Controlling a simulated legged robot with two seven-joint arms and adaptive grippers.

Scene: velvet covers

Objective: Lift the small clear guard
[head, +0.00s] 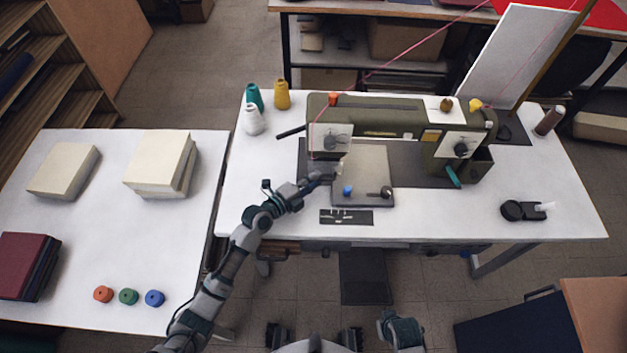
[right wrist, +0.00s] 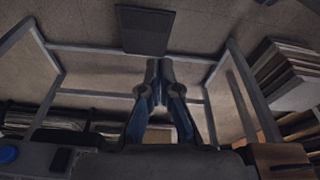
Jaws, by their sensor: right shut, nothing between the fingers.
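The olive-green sewing machine (head: 400,121) stands on the white table in the head view. A small pale, partly see-through piece (head: 341,167) shows under its needle head; it may be the clear guard, but it is too small to be sure. My left gripper (head: 329,178) reaches to just left of this piece, low beside the needle area. Its fingers are too small and dark to tell whether they are open or touch the piece. My right gripper (right wrist: 157,70) is shut and empty in the right wrist view, with floor and a table frame behind it.
A blue bobbin (head: 347,190) and a round dark knob (head: 386,192) sit on the machine's bed plate. A dark strip with small tools (head: 346,216) lies in front. Thread cones (head: 254,119) stand at the left.

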